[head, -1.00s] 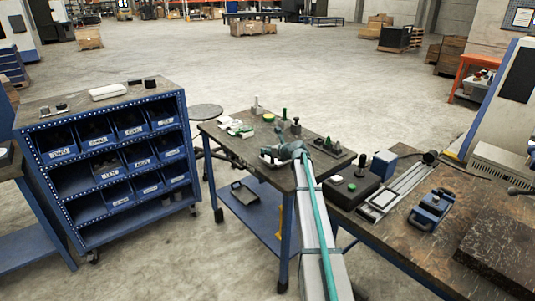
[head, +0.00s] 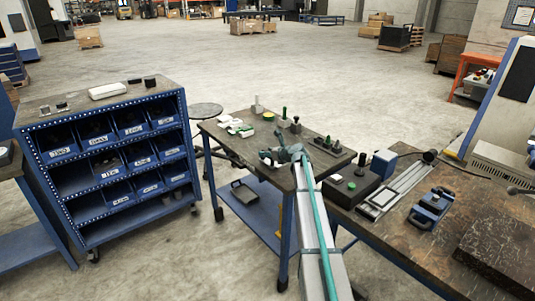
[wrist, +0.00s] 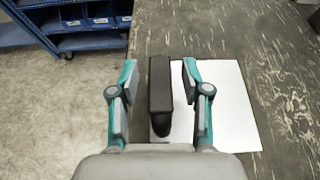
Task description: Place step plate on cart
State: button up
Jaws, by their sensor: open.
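My gripper (wrist: 159,75) is open, with its teal and grey fingers on either side of a long dark block (wrist: 160,85). Gaps show between the fingers and the block. The block has a rounded near end and overlaps a flat white sheet or plate (wrist: 235,110) on the worn tabletop. I cannot tell for certain which piece is the step plate. In the head view my gripper (head: 285,155) is low over the front of the middle table and hides much of what is under it. A blue bin cart (head: 75,167) on casters stands at the left.
The middle table (head: 232,143) holds white and green small parts (head: 236,126) and a dark tray with upright pieces (head: 328,148). A dark tray (head: 245,191) lies on its lower shelf. A workbench (head: 400,232) with a blue vise (head: 431,208) is at the right.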

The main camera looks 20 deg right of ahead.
jog(key=b+v, duration=0.2)
jog(key=v, duration=1)
jog(key=shift+r, duration=0.2)
